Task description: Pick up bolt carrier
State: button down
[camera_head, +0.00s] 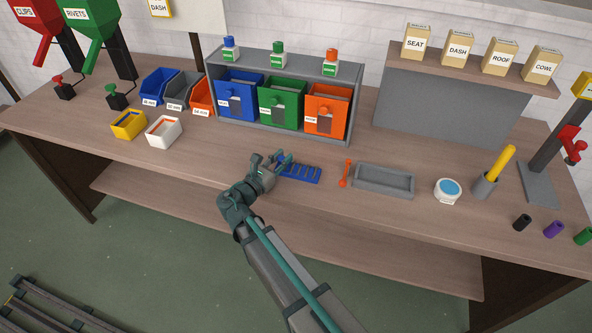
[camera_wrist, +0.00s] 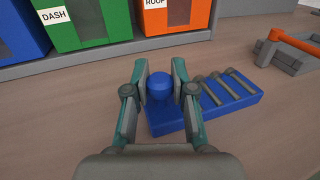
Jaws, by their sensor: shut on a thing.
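The bolt carrier (camera_head: 305,173) is a flat blue block with several grey bolts lying across it and a round blue knob at its left end. It is on the bench in front of the coloured bins. In the wrist view the carrier (camera_wrist: 230,107) extends to the right of my gripper (camera_wrist: 160,85). My gripper (camera_head: 270,165) has its two fingers on either side of the blue knob (camera_wrist: 160,87), shut on it. The carrier seems to rest on the bench; I cannot tell if it is raised at all.
A grey tray (camera_head: 384,191) and an orange tool (camera_head: 346,174) lie to the right. Behind stands a grey rack (camera_head: 352,72) with blue, green and orange bins. A white bin (camera_head: 178,134) and a yellow bin (camera_head: 118,130) are at left. The bench front is clear.

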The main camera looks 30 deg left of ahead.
jog(key=shift+r, duration=0.15)
jog(key=shift+r, duration=0.85)
jog(key=s+d+r+b, duration=0.3)
jog(key=s+r, duration=0.8)
jog(key=s, duration=0.2)
jog(key=shift+s, duration=0.4)
